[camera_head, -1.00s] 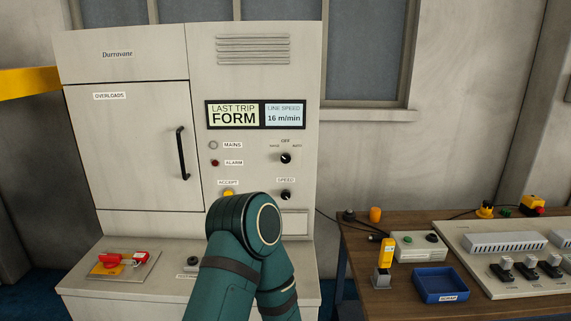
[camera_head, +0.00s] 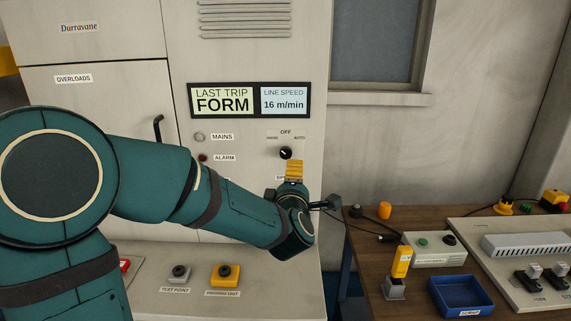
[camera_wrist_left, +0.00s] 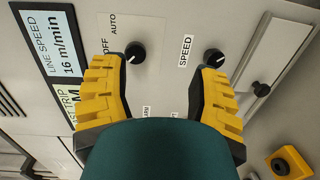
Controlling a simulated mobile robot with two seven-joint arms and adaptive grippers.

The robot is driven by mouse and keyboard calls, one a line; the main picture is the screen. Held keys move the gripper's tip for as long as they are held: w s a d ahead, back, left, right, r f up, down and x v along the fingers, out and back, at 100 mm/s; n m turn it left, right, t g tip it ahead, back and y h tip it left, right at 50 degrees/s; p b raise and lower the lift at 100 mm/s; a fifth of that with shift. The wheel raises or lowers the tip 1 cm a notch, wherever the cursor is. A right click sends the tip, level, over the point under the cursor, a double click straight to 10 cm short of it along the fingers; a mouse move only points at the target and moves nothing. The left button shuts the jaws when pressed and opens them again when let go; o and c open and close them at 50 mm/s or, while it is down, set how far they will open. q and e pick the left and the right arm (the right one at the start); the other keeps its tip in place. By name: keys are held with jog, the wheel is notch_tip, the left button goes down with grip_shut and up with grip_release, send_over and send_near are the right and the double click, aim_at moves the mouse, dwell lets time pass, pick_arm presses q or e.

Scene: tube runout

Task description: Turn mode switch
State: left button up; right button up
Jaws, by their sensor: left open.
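The mode switch (camera_head: 286,153) is a black knob on the grey cabinet front, under the label OFF with HAND and AUTO at its sides. Its white mark appears to point up-left, toward HAND. It also shows in the left wrist view (camera_wrist_left: 135,52), just beyond the left-hand finger. My left gripper (camera_head: 294,171) has yellow fingers and is just below the switch in the head view. In the left wrist view it is open and empty (camera_wrist_left: 160,75), its fingers wide apart. It appears clear of the knob. My right gripper is not in view.
The speed knob (camera_wrist_left: 214,57) is near the other finger and hidden in the head view. The display (camera_head: 250,100) reads LAST TRIP FORM and 16 m/min. A yellow button box (camera_head: 225,275) sits on the lower ledge. A wooden table with a blue bin (camera_head: 460,296) stands right.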

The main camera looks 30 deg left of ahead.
aim_at(286, 154)
pick_arm(q)
jog(key=w+a+r+p, duration=0.1)
jog(key=w+a, duration=0.1)
jog(key=w+a+r+n+y, duration=0.1)
jog(key=w+a, duration=0.1)
jog(key=w+a+r+n+p, duration=0.1)
jog(key=w+a, duration=0.1)
jog(key=shift+w+y+p, duration=0.15)
jog(key=shift+y+p, duration=0.15)
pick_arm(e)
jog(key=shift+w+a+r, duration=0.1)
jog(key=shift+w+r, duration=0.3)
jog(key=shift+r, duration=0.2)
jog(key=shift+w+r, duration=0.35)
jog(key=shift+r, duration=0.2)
pick_arm(q)
jog(key=shift+w+a+f+b, duration=0.1)
jog(key=shift+b, duration=0.45)
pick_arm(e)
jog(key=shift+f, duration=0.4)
pick_arm(q)
jog(key=c, duration=0.9)
